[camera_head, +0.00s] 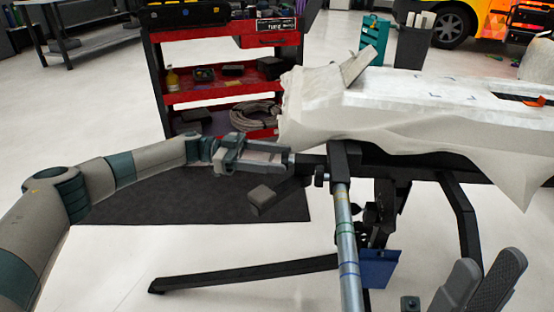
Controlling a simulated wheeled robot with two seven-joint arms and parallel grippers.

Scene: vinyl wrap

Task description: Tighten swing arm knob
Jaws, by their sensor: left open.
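My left gripper (284,159) reaches in from the left at the near end of the covered table, pointing right. Its jaws are open, and its fingertips are close to the black swing arm bracket (343,160). A small dark knob (320,177) shows on the left side of that bracket, just right of and slightly below the fingertips. I cannot tell whether the fingers touch it. A steel tube (346,235) with coloured bands runs down from the bracket. My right gripper (478,288) is at the lower right, its fingers apart and empty, away from the bracket.
A table draped in white wrap (400,118) fills the right, its black frame below. A grey block (262,198) sits under my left gripper. A blue box (377,268) hangs beside the tube. A red tool cart (215,97) stands behind on the floor. A black leg (240,273) crosses the floor.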

